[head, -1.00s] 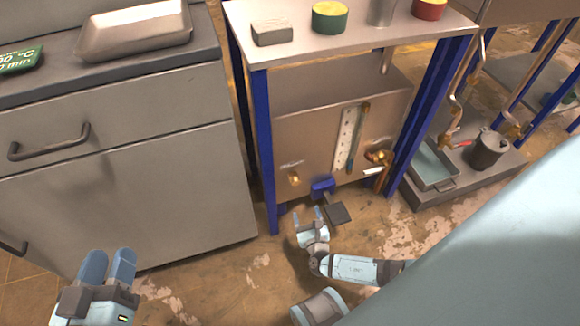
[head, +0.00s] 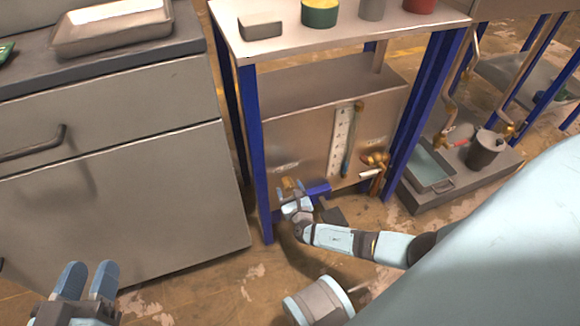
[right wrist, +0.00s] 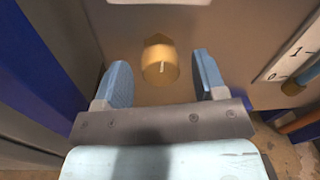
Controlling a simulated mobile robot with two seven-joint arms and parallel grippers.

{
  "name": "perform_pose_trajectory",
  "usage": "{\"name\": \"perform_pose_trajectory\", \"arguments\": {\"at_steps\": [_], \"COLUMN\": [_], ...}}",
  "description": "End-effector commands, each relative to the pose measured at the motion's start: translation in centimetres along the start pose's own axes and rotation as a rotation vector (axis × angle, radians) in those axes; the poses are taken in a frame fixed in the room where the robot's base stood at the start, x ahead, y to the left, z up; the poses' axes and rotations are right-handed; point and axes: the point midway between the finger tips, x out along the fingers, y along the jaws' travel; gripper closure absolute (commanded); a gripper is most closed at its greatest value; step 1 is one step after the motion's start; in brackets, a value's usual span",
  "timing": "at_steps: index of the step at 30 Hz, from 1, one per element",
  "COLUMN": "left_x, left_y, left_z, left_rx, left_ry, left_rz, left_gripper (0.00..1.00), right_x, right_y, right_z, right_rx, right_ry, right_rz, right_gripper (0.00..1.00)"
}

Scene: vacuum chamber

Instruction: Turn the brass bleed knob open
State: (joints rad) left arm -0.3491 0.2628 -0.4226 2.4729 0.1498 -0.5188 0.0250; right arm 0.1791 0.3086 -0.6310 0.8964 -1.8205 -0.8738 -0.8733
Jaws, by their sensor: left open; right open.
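The brass bleed knob (right wrist: 160,66) sticks out from the front of the metal chamber, with a light mark on its face. In the right wrist view it lies between and just beyond the two blue fingertips of my right gripper (right wrist: 162,82). That gripper is open, and I see a gap on both sides of the knob. In the head view my right gripper (head: 290,190) is at the lower left of the chamber front and partly covers the knob. My left gripper (head: 87,280) is open and empty at the lower left, in front of the drawer cabinet.
A blue leg (head: 258,150) of the table frame stands close to the left of my right gripper. A blue valve handle (head: 318,189) is just to its right. A gauge panel (head: 341,140) and brass fittings (head: 376,160) sit further right.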

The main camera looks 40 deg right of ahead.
Motion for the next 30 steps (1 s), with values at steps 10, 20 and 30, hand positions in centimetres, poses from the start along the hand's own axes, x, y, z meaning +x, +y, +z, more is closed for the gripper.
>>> {"name": "perform_pose_trajectory", "arguments": {"at_steps": [10,20,30], "left_x": [0.07,0.07,0.16], "left_y": [-0.05,-0.05,-0.37], "left_z": [-0.24,-0.18,0.63], "left_rx": [0.009,0.009,0.041], "left_ry": [0.009,0.008,0.017], "left_rz": [0.0,0.0,-0.007], "left_gripper": [0.57,0.57,0.57], "right_x": [0.38,0.35,0.3], "right_y": [0.0,-0.01,0.03], "right_z": [0.04,0.02,-0.21], "right_rx": [0.0,0.001,0.094], "right_ry": [0.0,0.0,0.006], "right_rz": [0.0,0.0,0.001], "right_gripper": [0.38,0.84,0.84]}}
